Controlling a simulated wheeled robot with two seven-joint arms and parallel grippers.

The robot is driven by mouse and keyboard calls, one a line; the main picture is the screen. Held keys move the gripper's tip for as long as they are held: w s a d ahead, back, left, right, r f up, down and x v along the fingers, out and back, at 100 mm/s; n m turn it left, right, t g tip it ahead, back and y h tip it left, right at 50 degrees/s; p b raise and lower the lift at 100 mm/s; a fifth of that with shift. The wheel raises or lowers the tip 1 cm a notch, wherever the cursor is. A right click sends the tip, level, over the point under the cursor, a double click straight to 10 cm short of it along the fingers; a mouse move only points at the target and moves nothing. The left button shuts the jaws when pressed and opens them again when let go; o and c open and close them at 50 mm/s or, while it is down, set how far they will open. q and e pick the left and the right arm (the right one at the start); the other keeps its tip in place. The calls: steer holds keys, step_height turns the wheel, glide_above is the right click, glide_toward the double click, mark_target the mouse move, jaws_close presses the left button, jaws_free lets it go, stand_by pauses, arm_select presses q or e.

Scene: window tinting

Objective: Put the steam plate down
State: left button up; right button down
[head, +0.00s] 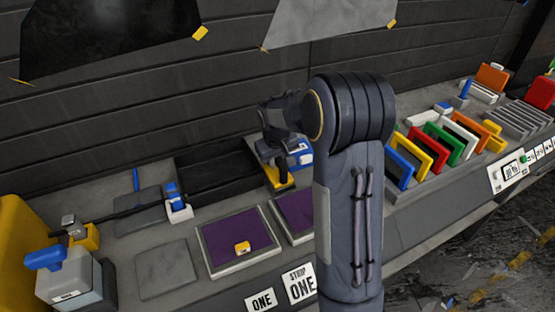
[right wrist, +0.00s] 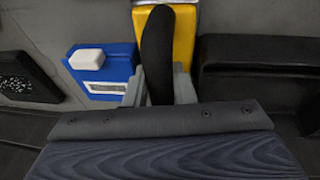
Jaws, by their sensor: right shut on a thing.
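My right gripper (head: 280,156) is low over the bench at the middle of the head view, its arm crossing in front. In the right wrist view its grey fingers (right wrist: 158,90) are shut on a black handle (right wrist: 156,50), which I take to be the steam plate's. A yellow piece (right wrist: 184,32) lies right behind the handle; it also shows below the gripper in the head view (head: 285,182). I cannot tell whether the yellow piece is part of the steam plate or its stand, nor whether they touch. My left gripper is not in view.
A blue box with a white top (right wrist: 104,68) sits close beside the yellow piece. A black open tray (head: 215,178) stands to the left, then a framed purple panel (head: 235,235) and a bare grey pad (head: 166,268). Coloured cards (head: 425,152) stand in a row at right.

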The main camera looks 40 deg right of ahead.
steer(key=c, duration=1.2)
jaws_free()
